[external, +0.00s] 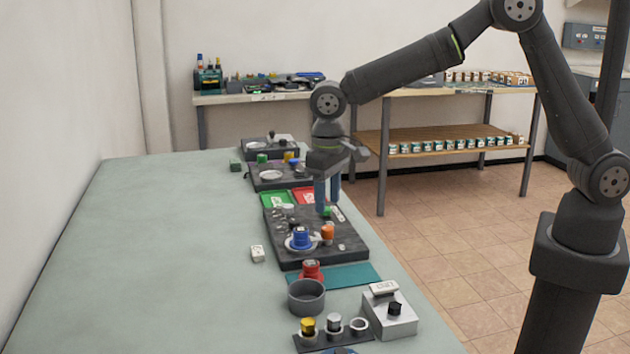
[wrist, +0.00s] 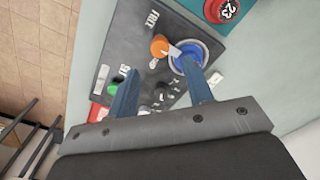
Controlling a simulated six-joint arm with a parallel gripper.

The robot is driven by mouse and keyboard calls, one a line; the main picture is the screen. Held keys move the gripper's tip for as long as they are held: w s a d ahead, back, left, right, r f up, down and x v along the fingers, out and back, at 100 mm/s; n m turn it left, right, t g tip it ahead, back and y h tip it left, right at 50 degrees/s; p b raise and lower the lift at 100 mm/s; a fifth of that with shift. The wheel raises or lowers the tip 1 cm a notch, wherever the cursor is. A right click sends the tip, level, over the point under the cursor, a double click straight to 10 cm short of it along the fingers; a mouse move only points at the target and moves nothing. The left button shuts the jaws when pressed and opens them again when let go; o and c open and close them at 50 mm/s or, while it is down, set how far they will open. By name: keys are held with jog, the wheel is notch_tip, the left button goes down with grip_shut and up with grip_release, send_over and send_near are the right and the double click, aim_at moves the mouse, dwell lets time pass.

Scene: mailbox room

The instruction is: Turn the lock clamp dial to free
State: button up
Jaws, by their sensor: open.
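A dark fixture plate (external: 345,247) lies on the bench and also fills the middle of the wrist view (wrist: 132,45). An orange knob (external: 327,232) stands on it beside a blue round part (external: 300,238) on a pale ring. In the wrist view the orange knob (wrist: 159,46) has a white pointer or tab towards the blue part (wrist: 187,57). Partly readable white lettering lies near the orange knob; I cannot tell which part is the lock clamp dial. A green knob (wrist: 113,88) sits beside one finger. My gripper (external: 327,208) is open, pointing down over the plate's far part, fingers apart (wrist: 160,92).
Green (external: 276,200) and red (external: 307,195) trays lie behind the plate. In front are a red knob (external: 311,270), a grey cup (external: 306,297) and a grey box (external: 389,312). A white block (external: 257,253) lies left. The bench's left side is clear.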

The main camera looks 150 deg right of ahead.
aim_at(327, 228)
notch_tip(327, 228, down, 7)
jog(key=shift+f, duration=0.1)
dwell(0.3)
jog(key=c, duration=1)
